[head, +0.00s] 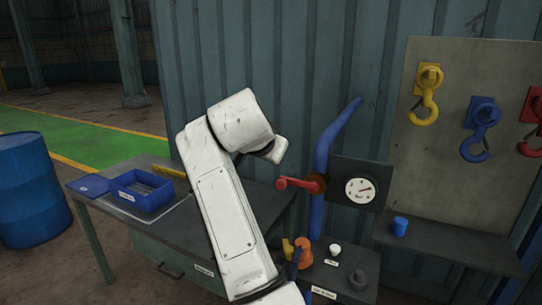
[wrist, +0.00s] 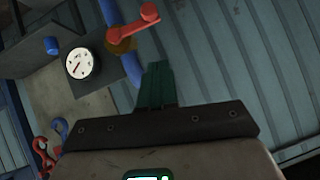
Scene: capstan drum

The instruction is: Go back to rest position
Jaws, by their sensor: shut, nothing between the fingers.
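My gripper (wrist: 157,68) shows in the wrist view as dark green fingers pressed together with nothing between them. It points toward the ribbed metal wall, and the fingers appear apart from the blue pipe (wrist: 128,62) and the red lever (wrist: 133,26). In the head view my white arm rises through the middle and bends at the top. I cannot make out the gripper there. The red lever (head: 298,184) sits on the blue pipe (head: 324,150), to the right of the arm. A round white gauge (head: 359,190) is mounted on a dark plate beside it.
A workbench (head: 155,222) with a blue open bin (head: 142,191) stands left of my arm. A panel (head: 458,140) with yellow, blue and red hooks is at right, above a shelf with a blue cylinder (head: 400,226). A blue barrel (head: 32,190) stands far left.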

